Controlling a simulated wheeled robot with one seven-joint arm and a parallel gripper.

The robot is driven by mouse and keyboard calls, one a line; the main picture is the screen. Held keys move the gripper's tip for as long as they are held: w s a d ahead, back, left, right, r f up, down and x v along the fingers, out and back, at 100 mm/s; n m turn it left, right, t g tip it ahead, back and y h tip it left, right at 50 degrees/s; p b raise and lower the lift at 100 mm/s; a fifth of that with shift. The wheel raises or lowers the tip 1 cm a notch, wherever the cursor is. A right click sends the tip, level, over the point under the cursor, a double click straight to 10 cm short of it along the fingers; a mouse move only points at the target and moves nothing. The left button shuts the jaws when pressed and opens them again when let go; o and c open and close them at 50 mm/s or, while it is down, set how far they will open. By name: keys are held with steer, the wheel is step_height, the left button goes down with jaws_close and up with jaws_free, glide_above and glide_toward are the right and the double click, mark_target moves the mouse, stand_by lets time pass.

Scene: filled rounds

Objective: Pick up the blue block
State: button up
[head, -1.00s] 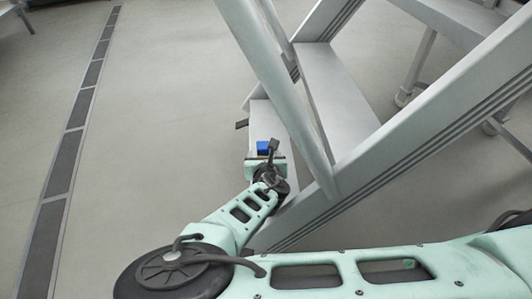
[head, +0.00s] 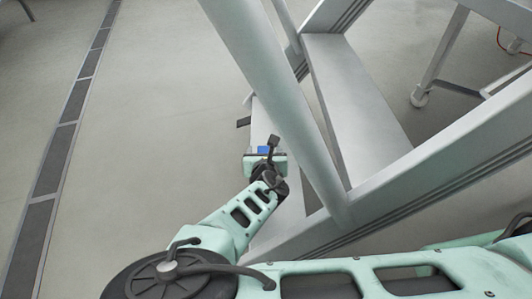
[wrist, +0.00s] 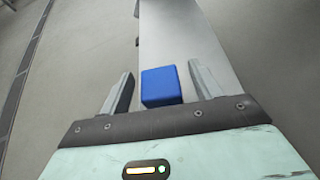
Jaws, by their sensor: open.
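The blue block (wrist: 160,86) sits on a grey metal step (wrist: 185,40) in the wrist view. My gripper (wrist: 164,84) is open, with one finger to the left of the block and one to the right. Gaps show between the block and both fingers. In the head view only the top of the block (head: 264,150) shows, just beyond my gripper (head: 265,157). The gripper body hides the rest of it there, and the fingertips are hidden too.
The step belongs to a metal stair frame. Its thick slanted rail (head: 265,85) rises close to the right of my gripper. A higher step (head: 350,95) lies further right. The floor (head: 150,130) to the left is clear, with a dark grated strip (head: 60,150).

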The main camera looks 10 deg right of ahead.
steer(key=c, duration=1.1)
